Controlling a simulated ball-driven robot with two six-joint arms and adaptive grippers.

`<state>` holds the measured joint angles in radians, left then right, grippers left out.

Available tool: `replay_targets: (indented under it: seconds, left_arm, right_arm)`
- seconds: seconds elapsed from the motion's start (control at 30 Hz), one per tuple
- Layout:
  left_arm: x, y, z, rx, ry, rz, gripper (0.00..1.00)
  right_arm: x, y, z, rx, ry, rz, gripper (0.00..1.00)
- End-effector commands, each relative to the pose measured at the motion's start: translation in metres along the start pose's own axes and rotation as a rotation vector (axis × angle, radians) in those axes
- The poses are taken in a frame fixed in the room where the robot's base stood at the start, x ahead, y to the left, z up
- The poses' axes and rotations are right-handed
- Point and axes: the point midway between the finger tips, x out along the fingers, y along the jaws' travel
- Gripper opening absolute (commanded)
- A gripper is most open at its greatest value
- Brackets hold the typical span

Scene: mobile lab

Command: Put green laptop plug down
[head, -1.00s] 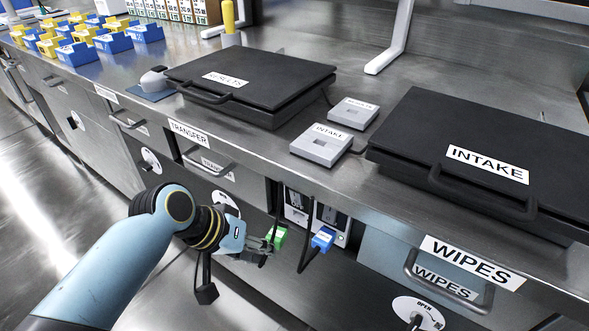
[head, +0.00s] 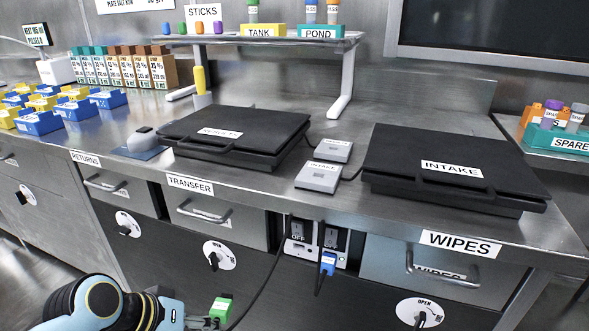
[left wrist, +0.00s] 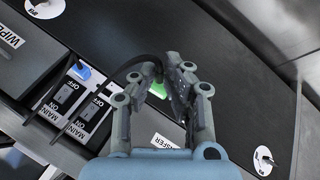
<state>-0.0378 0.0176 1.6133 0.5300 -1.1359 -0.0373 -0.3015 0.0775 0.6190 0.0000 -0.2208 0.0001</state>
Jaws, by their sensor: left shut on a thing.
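The green laptop plug (head: 221,308) is at the bottom of the head view, out of the socket panel (head: 342,258) and left of and below it. A black cable runs from it up toward the counter. My left gripper (head: 208,321) is shut on it; the fingers are partly cut off by the picture's lower edge. In the left wrist view the green plug (left wrist: 158,89) shows between the fingertips (left wrist: 160,76), partly hidden by them. My right gripper is not in view.
A blue plug (head: 328,262) sits in the panel's right side, its cable hanging. Closed laptops marked RESULTS (head: 230,135) and INTAKE (head: 450,168) lie on the counter, two grey boxes (head: 318,177) between them. Drawer handles (head: 205,212) and round knobs (head: 214,261) stick out from the cabinet fronts.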

Motion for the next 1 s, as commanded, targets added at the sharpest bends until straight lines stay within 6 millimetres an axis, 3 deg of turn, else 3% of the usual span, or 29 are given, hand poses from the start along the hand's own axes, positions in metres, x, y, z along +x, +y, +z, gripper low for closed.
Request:
replay_targets:
  seconds: [0.27, 0.57, 0.67, 0.8, 0.9, 1.0]
  left_arm:
    - [-0.023, -0.015, -0.042, 0.009, 0.003, 0.0, 0.0]
    - [-0.078, -0.011, -0.102, 0.03, -0.004, 0.008, 0.0]
    - [-0.109, 0.0, -0.123, 0.042, -0.01, 0.012, 0.0]
    - [-0.167, 0.026, -0.149, 0.073, -0.023, 0.022, 0.0]
    - [-0.215, 0.054, -0.152, 0.11, -0.045, 0.035, 0.0]
    - [-0.254, 0.079, -0.136, 0.148, -0.073, 0.051, 0.0]
  right_arm:
    - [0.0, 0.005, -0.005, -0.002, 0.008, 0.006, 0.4]
    - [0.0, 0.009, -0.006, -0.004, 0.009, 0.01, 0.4]
    - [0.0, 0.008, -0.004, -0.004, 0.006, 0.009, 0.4]
    - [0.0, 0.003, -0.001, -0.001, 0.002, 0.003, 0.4]
    - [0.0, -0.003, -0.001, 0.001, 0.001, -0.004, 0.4]
    - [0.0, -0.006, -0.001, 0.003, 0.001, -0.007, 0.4]
